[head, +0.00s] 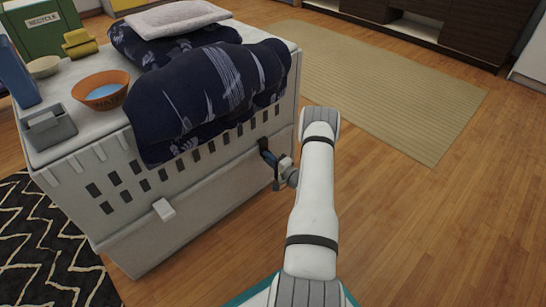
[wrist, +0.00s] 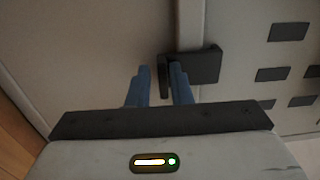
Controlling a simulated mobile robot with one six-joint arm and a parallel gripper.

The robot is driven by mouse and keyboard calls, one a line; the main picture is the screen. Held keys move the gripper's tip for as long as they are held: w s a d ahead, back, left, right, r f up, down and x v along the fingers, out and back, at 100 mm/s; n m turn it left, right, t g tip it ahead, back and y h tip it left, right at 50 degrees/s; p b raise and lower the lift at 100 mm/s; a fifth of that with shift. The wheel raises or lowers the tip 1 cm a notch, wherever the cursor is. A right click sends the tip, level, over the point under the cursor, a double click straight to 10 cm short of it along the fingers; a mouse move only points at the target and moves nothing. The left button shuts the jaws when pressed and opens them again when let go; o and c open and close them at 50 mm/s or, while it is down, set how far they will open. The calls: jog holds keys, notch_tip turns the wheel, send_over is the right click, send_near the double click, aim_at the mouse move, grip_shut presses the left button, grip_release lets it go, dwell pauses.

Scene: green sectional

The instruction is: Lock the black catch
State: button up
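The black catch (wrist: 205,66) is on the side of the pale plastic pet crate, over the seam between two panels in the wrist view. Its left end has a narrow upright tab. A small dark part of it (head: 263,144) shows in the head view, mostly hidden by my gripper. My gripper (wrist: 160,72) has two blue fingers held apart. The right finger overlaps the catch near the tab, and the left finger is left of it. The tab appears between the fingertips; I cannot tell whether they touch it. The gripper (head: 268,157) is close to the crate wall in the head view.
The crate (head: 125,235) has a white latch (head: 163,209) on its near side. On top are dark blue patterned cloth (head: 205,95), an orange bowl (head: 101,90) and a grey container (head: 48,129). Wood floor (head: 400,220) is clear to the right, with a beige rug (head: 385,90) behind.

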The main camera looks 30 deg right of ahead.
jog(key=shift+o, duration=1)
jog(key=shift+d+r, duration=0.1)
jog(key=shift+d, duration=0.15)
jog(key=s+d+p, duration=0.1)
jog(key=s+p, duration=0.2)
jog(key=s, duration=0.4)
jog(key=shift+s+d, duration=0.2)
jog(key=shift+s, duration=0.2)
